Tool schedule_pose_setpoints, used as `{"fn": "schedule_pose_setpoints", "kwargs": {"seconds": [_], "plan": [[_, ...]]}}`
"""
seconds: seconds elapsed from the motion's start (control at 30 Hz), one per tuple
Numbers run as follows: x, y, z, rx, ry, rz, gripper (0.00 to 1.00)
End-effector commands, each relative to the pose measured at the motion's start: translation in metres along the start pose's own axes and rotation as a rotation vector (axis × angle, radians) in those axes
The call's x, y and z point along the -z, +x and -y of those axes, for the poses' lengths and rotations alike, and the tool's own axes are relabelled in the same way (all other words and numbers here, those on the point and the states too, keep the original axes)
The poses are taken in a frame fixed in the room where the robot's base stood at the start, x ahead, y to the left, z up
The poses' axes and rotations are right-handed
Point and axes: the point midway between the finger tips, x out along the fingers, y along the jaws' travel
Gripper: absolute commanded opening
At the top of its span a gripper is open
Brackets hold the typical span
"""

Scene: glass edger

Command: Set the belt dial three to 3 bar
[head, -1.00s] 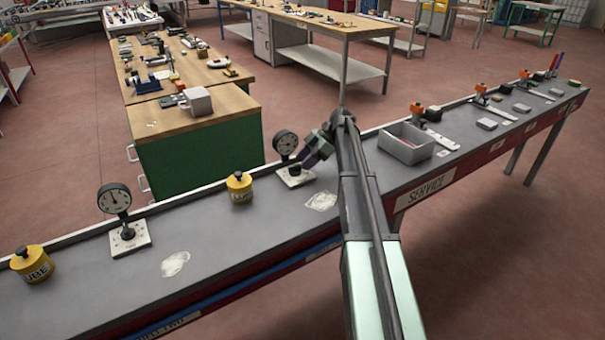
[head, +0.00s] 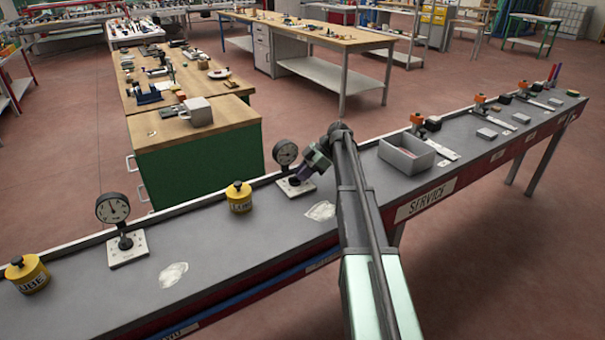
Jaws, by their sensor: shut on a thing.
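Two round gauges stand on white square plates along the grey bench, each plate with a dark knob at the gauge's foot. The farther gauge (head: 286,152) stands left of my gripper (head: 302,178). My gripper points down and to the left at that gauge's white plate (head: 287,188), and its fingers are closed around the dark knob there, which they mostly hide. The nearer gauge (head: 113,208) and its black knob (head: 125,242) stand free at the left. The dial numbers and needle on the farther gauge are too small to read.
A yellow lube pot (head: 240,197) stands between the gauges, another (head: 27,275) at the far left. Pale rags (head: 173,274) lie near the front. A grey bin (head: 406,154) stands right of my arm. A low rim runs along the bench's back edge.

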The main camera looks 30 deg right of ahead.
Motion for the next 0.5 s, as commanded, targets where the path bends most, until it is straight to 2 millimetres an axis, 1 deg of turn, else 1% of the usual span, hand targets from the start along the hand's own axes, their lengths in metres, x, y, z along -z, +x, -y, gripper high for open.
{"fn": "schedule_pose_setpoints", "kwargs": {"seconds": [0.27, 0.5], "plan": [[0.001, 0.001, 0.007, -0.11, 0.109, 0.0, 0.0], [0.002, 0.002, 0.013, -0.262, 0.26, 0.0, 0.0]]}}
